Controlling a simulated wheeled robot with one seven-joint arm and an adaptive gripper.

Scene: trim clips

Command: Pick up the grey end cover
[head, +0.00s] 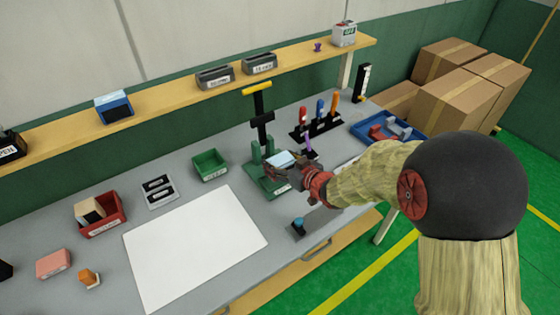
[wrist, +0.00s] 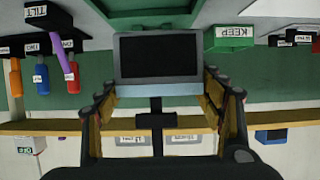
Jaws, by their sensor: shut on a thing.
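My gripper (head: 291,171) is shut on the grey end cover (head: 280,159), a small pale blue-grey piece, at the green press stand (head: 256,178). In the wrist view, which is upside down, the cover (wrist: 158,88) lies between the two fingers, with a pale rim and a dark inner face. The green stand (wrist: 150,23) shows right beside it. I cannot tell whether the cover touches the stand.
A green KEEP bin (head: 209,165) stands left of the stand. A tool rack (head: 317,127) stands behind to the right, and a blue tray (head: 372,137) with red and grey pieces is further right. A white sheet (head: 190,245) lies clear in front.

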